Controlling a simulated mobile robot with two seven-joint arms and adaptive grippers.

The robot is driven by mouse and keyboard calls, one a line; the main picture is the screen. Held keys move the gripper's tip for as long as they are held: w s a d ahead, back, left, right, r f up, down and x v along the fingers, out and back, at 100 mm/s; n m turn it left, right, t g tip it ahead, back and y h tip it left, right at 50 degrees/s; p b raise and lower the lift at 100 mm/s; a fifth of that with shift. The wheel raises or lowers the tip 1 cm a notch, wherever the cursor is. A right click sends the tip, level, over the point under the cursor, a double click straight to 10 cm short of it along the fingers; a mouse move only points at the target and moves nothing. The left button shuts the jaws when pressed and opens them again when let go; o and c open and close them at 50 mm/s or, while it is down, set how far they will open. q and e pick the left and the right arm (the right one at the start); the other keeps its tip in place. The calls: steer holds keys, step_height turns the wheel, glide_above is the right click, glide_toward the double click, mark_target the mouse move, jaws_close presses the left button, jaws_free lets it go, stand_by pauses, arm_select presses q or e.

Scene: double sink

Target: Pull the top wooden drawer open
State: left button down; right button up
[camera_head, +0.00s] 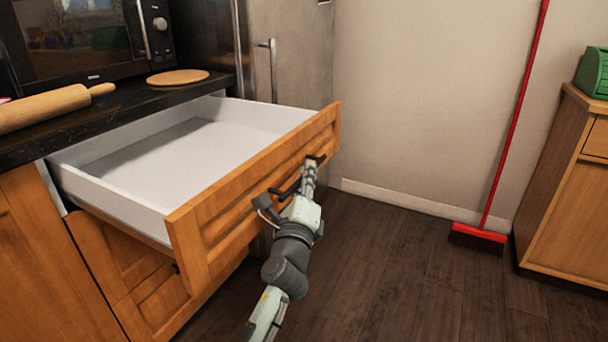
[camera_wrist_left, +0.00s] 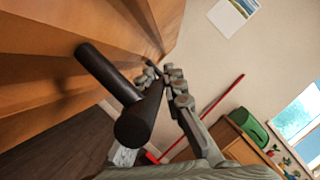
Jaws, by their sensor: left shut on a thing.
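The top wooden drawer (camera_head: 255,185) stands pulled far out from under the dark counter, its white inside empty. Its dark bar handle (camera_head: 316,159) is on the wooden front, and shows large in the left wrist view (camera_wrist_left: 136,122). My left gripper (camera_head: 305,175) is at the drawer front, shut on the handle. In the left wrist view its fingers (camera_wrist_left: 165,88) are around the dark bar, close to the wooden front. My right gripper does not show in either view.
A rolling pin (camera_head: 50,107) and a round wooden board (camera_head: 177,77) lie on the counter (camera_head: 110,112) by a microwave (camera_head: 85,40). A red broom (camera_head: 478,234) leans on the wall. A wooden cabinet (camera_head: 568,190) stands at right. The floor between is clear.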

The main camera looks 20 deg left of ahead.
arm_select(q)
steer(key=c, duration=1.6)
jaws_free()
steer(key=v, duration=0.7)
steer(key=shift+s, duration=0.3)
steer(key=shift+d+f, duration=0.1)
steer(key=shift+f, duration=0.05)
